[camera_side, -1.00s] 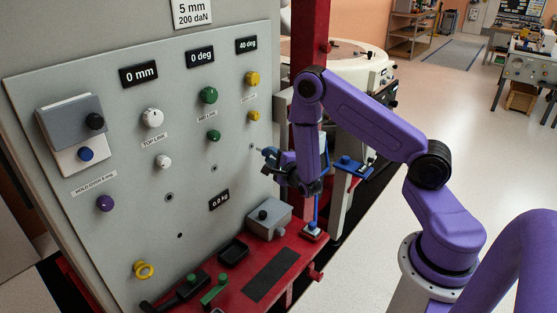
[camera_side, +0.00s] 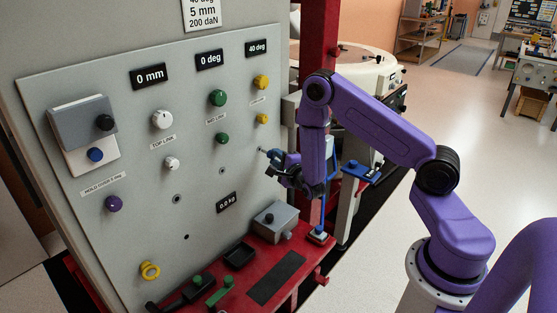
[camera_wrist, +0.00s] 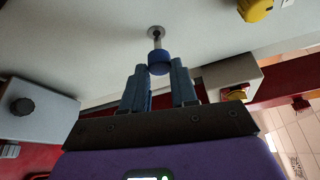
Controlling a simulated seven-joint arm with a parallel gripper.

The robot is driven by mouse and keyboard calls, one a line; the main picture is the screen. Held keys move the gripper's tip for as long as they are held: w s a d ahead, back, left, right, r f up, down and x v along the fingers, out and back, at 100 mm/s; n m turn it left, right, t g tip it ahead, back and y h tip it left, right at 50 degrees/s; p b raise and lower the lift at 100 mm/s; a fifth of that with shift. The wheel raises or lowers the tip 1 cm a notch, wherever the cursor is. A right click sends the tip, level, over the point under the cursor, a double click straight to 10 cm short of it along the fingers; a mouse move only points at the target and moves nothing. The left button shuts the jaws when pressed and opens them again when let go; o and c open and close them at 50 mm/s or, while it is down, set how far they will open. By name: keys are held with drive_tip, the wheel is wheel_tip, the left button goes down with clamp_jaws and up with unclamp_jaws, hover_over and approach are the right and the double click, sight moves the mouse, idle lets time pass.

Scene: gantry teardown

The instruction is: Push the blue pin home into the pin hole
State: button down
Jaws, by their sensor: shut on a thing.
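The blue pin (camera_wrist: 159,62) has a blue head and a silver shank. In the wrist view its shank points at the panel, and its tip is at the ringed pin hole (camera_wrist: 155,31). A length of bare shank shows between the head and the panel. My gripper (camera_wrist: 160,72) is shut on the blue head, with one blue finger on each side. In the side view my gripper (camera_side: 271,158) is close to the grey panel's right part, below the small yellow knob. The pin is small there, and how deep its tip sits cannot be told.
The grey panel (camera_side: 75,240) carries several coloured knobs and black displays. Below it, a red ledge (camera_side: 300,262) holds a grey box (camera_side: 276,220) with a black knob, a black tray (camera_side: 239,256) and green-handled parts. A yellow knob (camera_wrist: 256,8) is near the pin in the wrist view.

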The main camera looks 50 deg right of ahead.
sight(269, 156)
drive_tip(key=shift+w, duration=2.1)
drive_tip(key=c, duration=0.8)
unclamp_jaws()
